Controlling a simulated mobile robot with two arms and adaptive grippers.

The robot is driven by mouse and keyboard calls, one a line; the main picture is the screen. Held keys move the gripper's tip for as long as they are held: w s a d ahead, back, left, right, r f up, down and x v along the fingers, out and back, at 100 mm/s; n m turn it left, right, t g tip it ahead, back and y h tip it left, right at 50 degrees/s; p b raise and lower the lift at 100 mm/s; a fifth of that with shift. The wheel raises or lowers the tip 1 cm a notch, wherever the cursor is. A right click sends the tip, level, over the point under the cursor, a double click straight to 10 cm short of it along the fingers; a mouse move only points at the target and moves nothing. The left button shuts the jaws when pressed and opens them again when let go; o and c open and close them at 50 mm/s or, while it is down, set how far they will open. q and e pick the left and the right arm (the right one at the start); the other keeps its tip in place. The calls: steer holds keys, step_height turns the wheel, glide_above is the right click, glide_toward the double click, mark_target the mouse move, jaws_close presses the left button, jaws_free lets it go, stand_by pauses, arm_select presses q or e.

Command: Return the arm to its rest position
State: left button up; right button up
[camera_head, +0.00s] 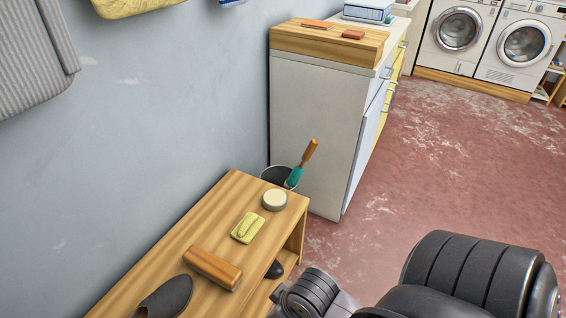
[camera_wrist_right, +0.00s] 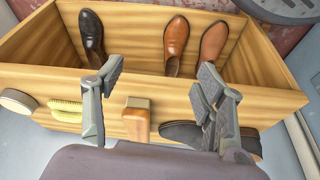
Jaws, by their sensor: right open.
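My right gripper (camera_wrist_right: 160,78) is open in the right wrist view, with nothing between its fingers. It faces the wooden shoe bench (camera_wrist_right: 275,95), which holds a black shoe (camera_wrist_right: 92,35) and two brown shoes (camera_wrist_right: 177,45) inside. Dark segmented parts of my arm fill the lower right of the head view. The right gripper's fingers cannot be made out there. My left gripper is not in view.
On the bench top are a brown block (camera_head: 213,267), a yellow brush or sponge (camera_head: 247,228), a round tin (camera_head: 274,199) and a dark shoe (camera_head: 168,296). A bucket (camera_head: 279,176) and white cabinet (camera_head: 315,130) stand behind. Red floor (camera_head: 450,170) is clear.

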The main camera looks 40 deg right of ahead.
steer(key=shift+s+d, duration=0.7)
steer(key=shift+d, duration=0.05)
